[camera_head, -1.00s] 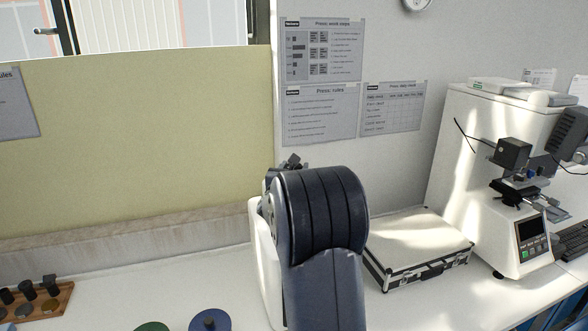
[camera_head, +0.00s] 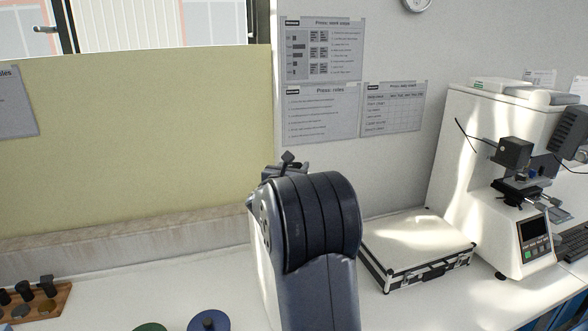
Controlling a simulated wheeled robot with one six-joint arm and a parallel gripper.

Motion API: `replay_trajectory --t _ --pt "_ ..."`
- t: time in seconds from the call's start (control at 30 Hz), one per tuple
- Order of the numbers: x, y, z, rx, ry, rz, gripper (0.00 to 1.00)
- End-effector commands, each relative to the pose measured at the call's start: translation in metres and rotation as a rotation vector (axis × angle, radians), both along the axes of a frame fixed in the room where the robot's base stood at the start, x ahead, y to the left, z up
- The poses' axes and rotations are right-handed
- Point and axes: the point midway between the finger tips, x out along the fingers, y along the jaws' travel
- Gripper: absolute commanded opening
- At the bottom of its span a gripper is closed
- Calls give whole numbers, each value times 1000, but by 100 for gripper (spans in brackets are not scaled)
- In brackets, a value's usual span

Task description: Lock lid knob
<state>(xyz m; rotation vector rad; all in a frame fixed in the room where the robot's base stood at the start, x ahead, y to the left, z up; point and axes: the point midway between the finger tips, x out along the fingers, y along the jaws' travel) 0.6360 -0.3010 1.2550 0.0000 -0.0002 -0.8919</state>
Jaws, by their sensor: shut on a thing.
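A white machine (camera_head: 256,285) stands on the bench at the middle, mostly hidden behind my dark, ribbed arm link. Only a thin strip of its left side shows. Just above the arm link, small dark parts (camera_head: 287,164) stick up, with a knob-like tip. They may belong to the lid and its knob, but I cannot tell which part is which. My gripper is hidden behind my own arm, so its fingers and their hold do not show.
A black-edged case (camera_head: 418,248) lies right of the arm, beside a white hardness tester (camera_head: 478,180). A blue disc (camera_head: 210,322) and a green disc (camera_head: 150,327) are at the front. A wooden rack (camera_head: 50,303) is at left. The bench between them is mostly clear.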

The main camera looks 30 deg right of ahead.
Motion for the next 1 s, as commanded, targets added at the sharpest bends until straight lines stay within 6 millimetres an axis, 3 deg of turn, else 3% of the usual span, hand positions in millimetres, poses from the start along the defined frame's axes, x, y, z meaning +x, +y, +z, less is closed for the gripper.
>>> replay_trajectory --t 0.07,0.1,0.33,0.67,1.0 --pt "0 0 1 0 -1 0 24" --pt "0 0 1 0 -1 0 48" --pt "0 0 0 0 0 0 67" --pt "-2 3 -1 0 0 1 69" --pt "-34 43 -3 0 -3 4 69"
